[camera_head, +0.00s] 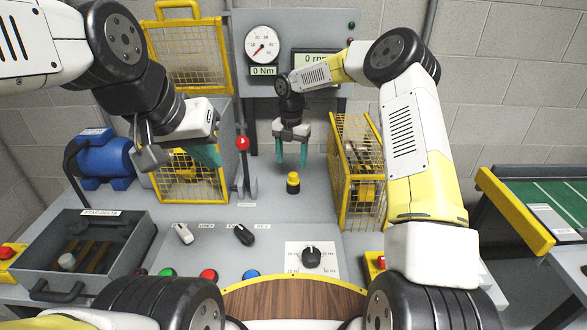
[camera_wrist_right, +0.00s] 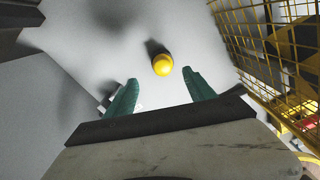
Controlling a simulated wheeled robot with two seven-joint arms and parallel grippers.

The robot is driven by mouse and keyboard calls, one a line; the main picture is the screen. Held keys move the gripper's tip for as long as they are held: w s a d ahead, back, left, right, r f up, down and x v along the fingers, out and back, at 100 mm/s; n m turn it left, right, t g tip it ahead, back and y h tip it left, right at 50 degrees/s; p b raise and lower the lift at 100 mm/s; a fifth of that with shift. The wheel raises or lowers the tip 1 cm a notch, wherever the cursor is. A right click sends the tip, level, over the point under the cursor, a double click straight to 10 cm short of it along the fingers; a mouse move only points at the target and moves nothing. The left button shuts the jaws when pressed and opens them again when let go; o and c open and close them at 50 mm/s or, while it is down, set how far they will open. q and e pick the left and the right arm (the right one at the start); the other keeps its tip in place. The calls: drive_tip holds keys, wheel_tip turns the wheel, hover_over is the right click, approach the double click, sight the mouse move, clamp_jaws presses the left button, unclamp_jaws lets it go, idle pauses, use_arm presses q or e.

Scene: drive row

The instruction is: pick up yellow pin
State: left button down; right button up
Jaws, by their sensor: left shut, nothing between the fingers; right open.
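The yellow pin (camera_head: 293,180) stands upright on the grey bench top in the head view, with a darker band below its yellow top. Its round yellow top (camera_wrist_right: 162,65) shows in the right wrist view, just beyond the fingertips and between their lines. My right gripper (camera_head: 292,165) is open and empty, fingers pointing down above and slightly behind the pin, apart from it. Its two green fingers (camera_wrist_right: 162,90) also show in the right wrist view.
A yellow mesh guard (camera_head: 357,175) stands close right of the pin. A red-knobbed lever (camera_head: 242,144) stands to the left. A blue motor (camera_head: 103,158) and a grey open box (camera_head: 90,250) are further left. A panel with knobs (camera_head: 311,257) lies in front.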

sight(293, 174)
drive_tip(key=f, duration=0.7)
drive_tip(key=shift+d, duration=0.25)
clamp_jaws()
drive_tip(key=shift+r, duration=0.1)
